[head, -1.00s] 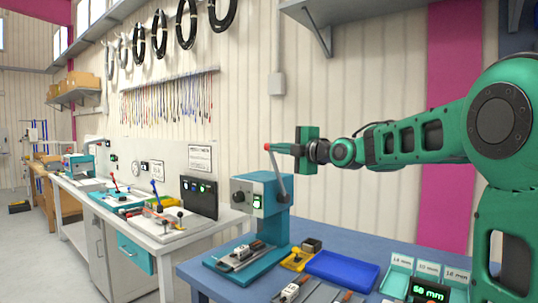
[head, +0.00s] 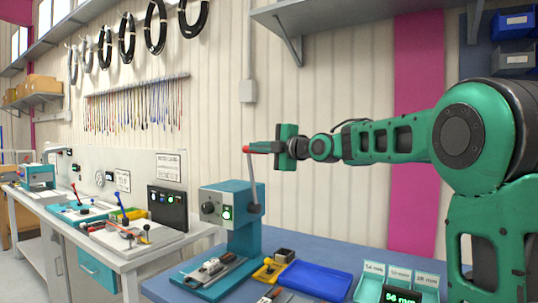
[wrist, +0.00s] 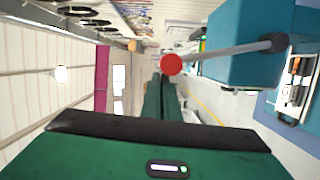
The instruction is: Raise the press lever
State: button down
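The press (head: 228,205) is a teal machine with a grey front box on the blue bench. Its grey lever (head: 250,180) stands nearly upright from a side pivot, with a red knob (head: 247,149) on top. My gripper (head: 262,148) is level with the knob, its fingers pointing left at it. In the wrist view the red knob (wrist: 171,64) shows just by the fingertips (wrist: 160,80), not between them. The green fingers lie close together and look shut. I cannot tell whether they touch the knob. A cable piece in a holder (head: 212,270) sits on the press base.
A blue tray (head: 315,278), a yellow holder (head: 267,272) and labelled teal bins (head: 372,285) stand on the bench right of the press. A shelf (head: 340,12) hangs above. Another workbench (head: 130,252) is at left. Air around my forearm is clear.

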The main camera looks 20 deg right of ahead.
jog(key=shift+w+d, duration=0.2)
jog(key=shift+d, duration=0.15)
jog(key=shift+d, duration=0.1)
jog(key=shift+r, duration=0.1)
